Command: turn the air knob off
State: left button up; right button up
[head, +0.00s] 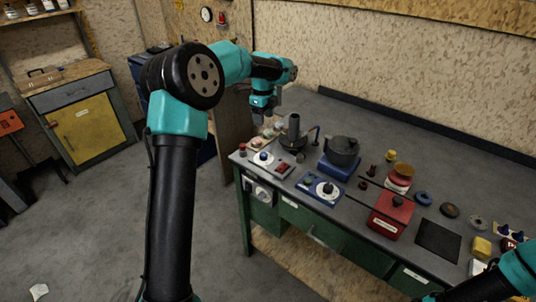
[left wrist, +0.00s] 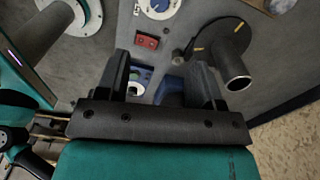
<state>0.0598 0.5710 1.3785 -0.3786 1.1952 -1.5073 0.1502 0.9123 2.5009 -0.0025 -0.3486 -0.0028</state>
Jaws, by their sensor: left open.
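I cannot tell for sure which dial is the air knob. A white dial with a blue knob (head: 264,157) sits on a grey panel at the bench's left end; it also shows at the top of the left wrist view (left wrist: 158,6). A blue box with a white dial and dark knob (head: 325,189) stands to its right. My right gripper is out of view.
A red rocker switch (head: 284,168) is beside the blue knob. A dark disc with an upright cylinder (head: 294,128), a black pot (head: 342,151) and a red box (head: 391,214) crowd the grey bench (head: 438,172). The floor left of the bench is mostly clear.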

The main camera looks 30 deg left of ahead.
aim_at(264, 154)
pick_arm(q)
jog(key=shift+f, duration=0.15)
notch_tip(264, 154, down, 17)
jog(key=shift+f, duration=0.15)
dwell(0.6)
jog(key=c, duration=0.9)
